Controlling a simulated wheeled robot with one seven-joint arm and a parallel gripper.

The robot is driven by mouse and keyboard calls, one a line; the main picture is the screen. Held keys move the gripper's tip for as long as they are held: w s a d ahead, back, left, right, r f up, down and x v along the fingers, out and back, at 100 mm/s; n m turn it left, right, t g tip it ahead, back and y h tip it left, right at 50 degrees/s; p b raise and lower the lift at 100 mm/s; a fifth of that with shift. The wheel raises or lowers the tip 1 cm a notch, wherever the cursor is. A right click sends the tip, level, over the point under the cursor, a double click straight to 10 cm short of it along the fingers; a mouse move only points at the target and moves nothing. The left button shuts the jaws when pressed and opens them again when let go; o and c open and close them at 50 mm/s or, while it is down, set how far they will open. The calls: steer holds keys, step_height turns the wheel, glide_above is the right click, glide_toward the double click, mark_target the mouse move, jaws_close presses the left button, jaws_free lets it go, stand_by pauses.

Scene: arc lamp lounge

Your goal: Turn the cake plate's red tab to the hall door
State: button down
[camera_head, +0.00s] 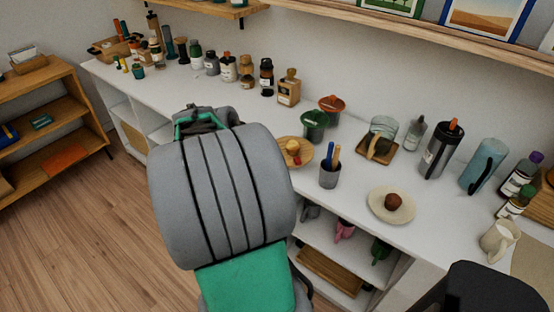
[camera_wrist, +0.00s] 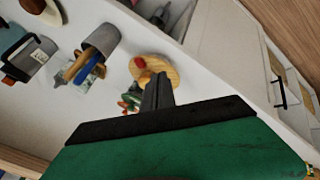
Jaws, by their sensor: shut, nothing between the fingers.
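A round wooden plate (camera_head: 312,158) stands on the white counter, right of my arm in the head view. On it are a small yellow piece and a red piece, probably the red tab (camera_head: 293,147). The wrist view shows the plate (camera_wrist: 170,69) with the red tab (camera_wrist: 140,63) at its upper left edge. My gripper (camera_wrist: 164,78) is shut and empty, its fingers overlapping the plate's lower edge in that view. I cannot tell whether they touch it. My arm hides the fingers in the head view. I cannot make out the hall door.
A grey cup (camera_head: 329,177) with tools stands close right of the plate. A green bowl-topped pot (camera_head: 314,124) stands behind it. A pale plate (camera_head: 378,211) with a brown ball lies farther right. Bottles and jars line the wall. Bare counter lies around the pale plate.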

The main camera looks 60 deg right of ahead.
mark_target(299, 161)
steer(key=s+d+f, duration=0.1)
steer(key=d+f, duration=0.1)
steer(key=s+d+f+p, duration=0.1)
steer(key=d+f, duration=0.1)
steer(key=d, duration=0.1)
steer(key=s+d+f, duration=0.1)
steer(key=d+f, duration=0.1)
steer(key=f, duration=0.1)
steer(key=shift+d+f, duration=0.1)
steer(key=shift+d, duration=0.2)
steer(key=shift+s+d+f, duration=0.1)
steer(key=shift+s+d, duration=0.15)
steer(key=shift+s+d+n+t, duration=0.1)
steer(key=shift+s+n+t, duration=0.2)
steer(key=shift+n, duration=0.2)
steer(key=shift+s+d+n+t, duration=0.2)
steer(key=shift+s+n+t, duration=0.15)
steer(key=shift+n, duration=0.15)
steer(key=shift+s+d+n+t+b, duration=0.5)
steer(key=shift+s+n+t+b, duration=0.15)
steer(key=shift+s+n, duration=0.35)
steer(key=shift+s+d+n+b, duration=0.3)
steer(key=shift+s+d+b, duration=0.15)
steer(key=shift+d+b, duration=0.2)
steer(key=shift+d, duration=0.1)
